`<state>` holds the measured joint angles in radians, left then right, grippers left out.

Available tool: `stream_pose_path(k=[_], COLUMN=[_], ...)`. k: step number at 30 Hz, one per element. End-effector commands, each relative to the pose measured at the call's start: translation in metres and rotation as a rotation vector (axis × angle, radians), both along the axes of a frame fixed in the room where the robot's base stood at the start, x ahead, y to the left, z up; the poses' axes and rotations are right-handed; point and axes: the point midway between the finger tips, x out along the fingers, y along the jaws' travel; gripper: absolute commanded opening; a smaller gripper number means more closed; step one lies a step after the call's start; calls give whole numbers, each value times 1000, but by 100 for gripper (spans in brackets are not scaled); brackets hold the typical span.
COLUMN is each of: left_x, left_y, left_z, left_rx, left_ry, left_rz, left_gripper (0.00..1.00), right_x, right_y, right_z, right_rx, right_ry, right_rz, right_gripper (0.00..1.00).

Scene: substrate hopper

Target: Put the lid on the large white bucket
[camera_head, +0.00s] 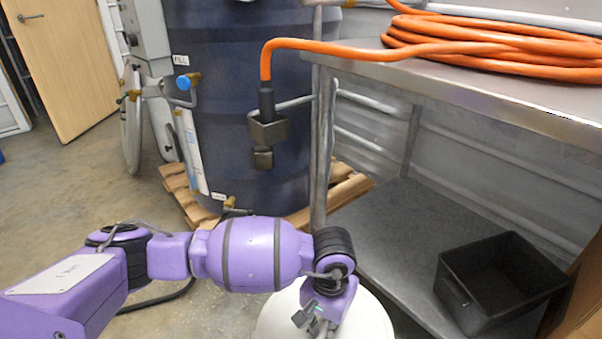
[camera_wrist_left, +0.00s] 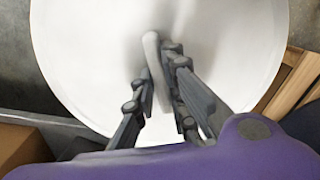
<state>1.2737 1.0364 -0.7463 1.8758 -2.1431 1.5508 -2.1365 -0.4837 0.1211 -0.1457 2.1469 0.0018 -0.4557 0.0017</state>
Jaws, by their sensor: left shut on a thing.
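The round white lid (camera_head: 370,318) shows at the bottom edge of the head view, partly cut off and partly behind my left gripper (camera_head: 316,322). In the left wrist view the lid (camera_wrist_left: 90,50) fills most of the picture. Its raised white handle (camera_wrist_left: 151,50) stands between the fingers of my left gripper (camera_wrist_left: 158,72), which is shut on it. The large white bucket cannot be told apart from the lid in either view, so I cannot tell whether it is beneath. My right gripper is not in view.
A metal table (camera_head: 470,85) with a coiled orange hose (camera_head: 490,48) stands at the right. A black bin (camera_head: 500,280) sits on its lower shelf. A large dark blue tank (camera_head: 240,100) on a wooden pallet (camera_head: 345,192) is behind. Open floor (camera_head: 60,180) lies at the left.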

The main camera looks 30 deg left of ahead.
Motion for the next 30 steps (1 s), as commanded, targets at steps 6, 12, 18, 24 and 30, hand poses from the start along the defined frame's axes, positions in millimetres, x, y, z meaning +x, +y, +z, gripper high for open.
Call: stream_pose_path(k=[6,12,18,24,30], left_x=[3,3,3,3,4], left_y=[-1,-1,-1,-1,-1], left_z=[0,0,0,0,6], left_rx=[-2,-2,-2,-2,-1], left_ry=[-7,-7,-6,-6,-8], left_rz=[-1,-1,-2,-2,-2], left_gripper=[0,0,33,34,34], right_x=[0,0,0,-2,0], right_y=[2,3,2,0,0], right_z=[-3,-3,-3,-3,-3], right_rx=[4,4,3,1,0], right_ry=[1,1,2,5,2], right_rz=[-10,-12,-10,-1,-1], right_gripper=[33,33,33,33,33])
